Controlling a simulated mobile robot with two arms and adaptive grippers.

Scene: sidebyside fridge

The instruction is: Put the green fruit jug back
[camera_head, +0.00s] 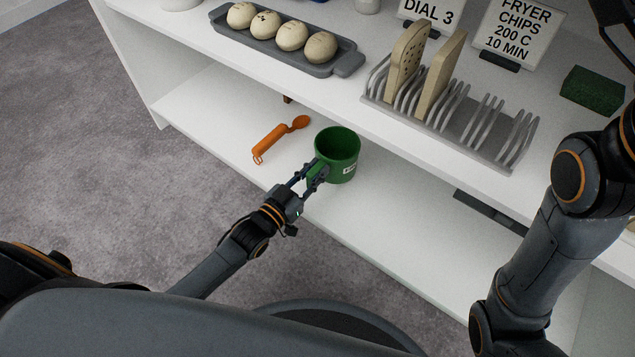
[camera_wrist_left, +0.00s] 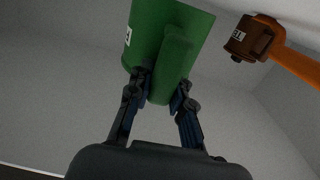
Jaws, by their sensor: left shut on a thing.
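The green fruit jug (camera_head: 343,148) is an open-topped green mug shape with a small white label, over the lower white shelf near its front edge. My left gripper (camera_head: 314,174) is shut on its handle, which faces the robot. In the left wrist view the green jug (camera_wrist_left: 165,40) fills the top middle, with the left gripper's fingers (camera_wrist_left: 160,92) on both sides of the handle. The jug looks upright in the head view. I cannot tell whether its base touches the shelf.
An orange scoop-like utensil (camera_head: 280,137) lies on the lower shelf left of the jug; it also shows in the wrist view (camera_wrist_left: 262,40). The upper shelf holds a tray of balls (camera_head: 345,66), a grey rack (camera_head: 518,142), signs (camera_head: 517,35) and a green block (camera_head: 592,91).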

